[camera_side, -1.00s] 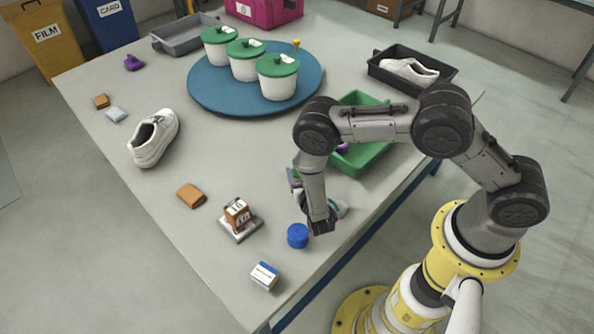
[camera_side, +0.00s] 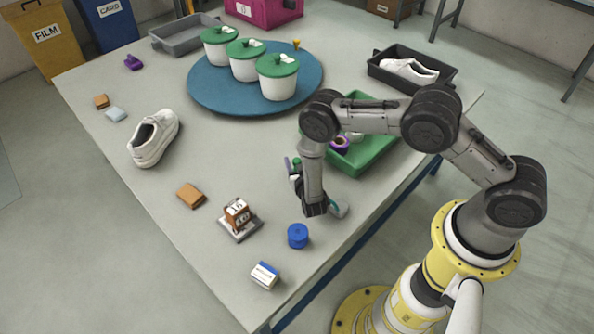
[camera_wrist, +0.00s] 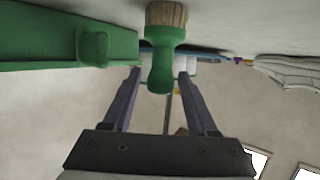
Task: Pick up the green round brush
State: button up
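The green round brush (camera_wrist: 161,63) is in the wrist view, straight ahead of my gripper (camera_wrist: 158,76). Its tan bristles are against the grey table surface, which is at the top of that upside-down picture. Its rounded green handle points away from the table and lies between the two dark fingers. The fingers are open, with a gap on both sides of the handle. In the side view my gripper (camera_side: 292,168) is low over the table. A small green piece of the brush (camera_side: 297,162) seems to show there; the rest is hidden by my arm.
A green tray (camera_side: 375,157) holding a purple roll stands close on the right; it also shows in the wrist view (camera_wrist: 50,45). A blue cylinder (camera_side: 298,235) and a light-coloured object (camera_side: 338,211) are nearby. A white shoe (camera_side: 153,138) stands left, with clear table between.

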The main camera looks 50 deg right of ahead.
grip_shut()
